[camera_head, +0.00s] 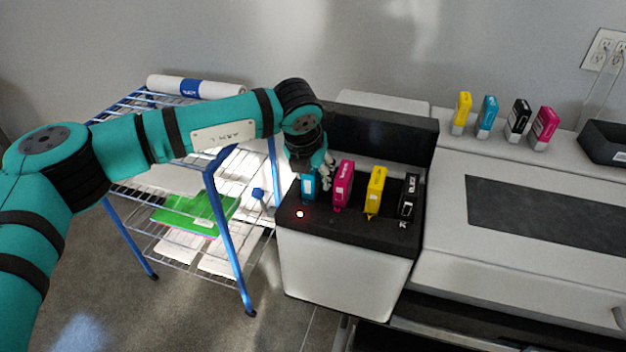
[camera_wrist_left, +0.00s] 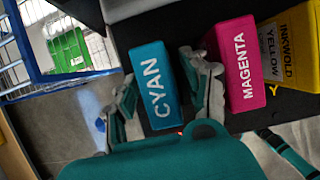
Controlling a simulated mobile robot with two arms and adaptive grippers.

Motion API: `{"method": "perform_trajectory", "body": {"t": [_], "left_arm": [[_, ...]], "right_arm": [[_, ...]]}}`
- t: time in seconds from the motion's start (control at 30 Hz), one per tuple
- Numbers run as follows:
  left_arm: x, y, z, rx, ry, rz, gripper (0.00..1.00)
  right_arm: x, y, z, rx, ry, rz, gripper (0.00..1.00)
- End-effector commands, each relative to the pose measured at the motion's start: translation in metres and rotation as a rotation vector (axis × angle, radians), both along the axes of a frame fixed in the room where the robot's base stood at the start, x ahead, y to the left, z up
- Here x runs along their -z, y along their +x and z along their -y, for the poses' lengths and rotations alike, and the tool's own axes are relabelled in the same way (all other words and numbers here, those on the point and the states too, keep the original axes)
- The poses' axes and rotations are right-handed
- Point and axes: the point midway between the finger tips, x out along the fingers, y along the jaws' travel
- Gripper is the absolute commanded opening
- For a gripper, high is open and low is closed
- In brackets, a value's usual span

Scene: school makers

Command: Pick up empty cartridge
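The cyan cartridge (camera_head: 309,187) stands at the left end of the row in the black-topped printer bay; a red light (camera_head: 300,214) glows in front of it. In the left wrist view the cyan cartridge (camera_wrist_left: 155,88) lies between the two fingers of my left gripper (camera_wrist_left: 168,92). The fingers are open, one on each side of it, with a small dark gap at the right finger. In the head view my left gripper (camera_head: 318,172) is at the cartridge's back, partly hidden by my wrist. My right gripper is in neither view.
The magenta cartridge (camera_head: 343,183) stands close to the right finger, then the yellow (camera_head: 375,190) and black (camera_head: 408,197) ones. Spare yellow (camera_head: 461,113), cyan (camera_head: 487,117), black (camera_head: 518,120) and magenta (camera_head: 544,128) cartridges stand on the printer. A blue wire rack (camera_head: 222,230) is left.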

Motion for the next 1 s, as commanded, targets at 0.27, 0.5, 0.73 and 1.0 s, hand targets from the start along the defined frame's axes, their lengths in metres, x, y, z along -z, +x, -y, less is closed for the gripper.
{"method": "perform_trajectory", "body": {"t": [0.27,0.5,0.73,1.0], "left_arm": [[0.000,0.000,0.000,0.000,0.000,0.000,0.08],[-0.001,0.000,0.000,-0.001,-0.001,0.001,0.00],[-0.009,0.001,0.000,-0.001,-0.001,0.002,0.00],[-0.061,0.001,0.001,-0.001,-0.002,0.006,0.00]], "right_arm": [[0.000,0.009,0.003,-0.001,-0.002,0.014,0.21],[-0.001,0.009,0.004,-0.001,-0.004,0.014,0.21],[0.005,0.008,0.004,-0.001,-0.004,0.013,0.21],[0.024,0.008,0.004,-0.001,-0.004,0.012,0.21]]}}
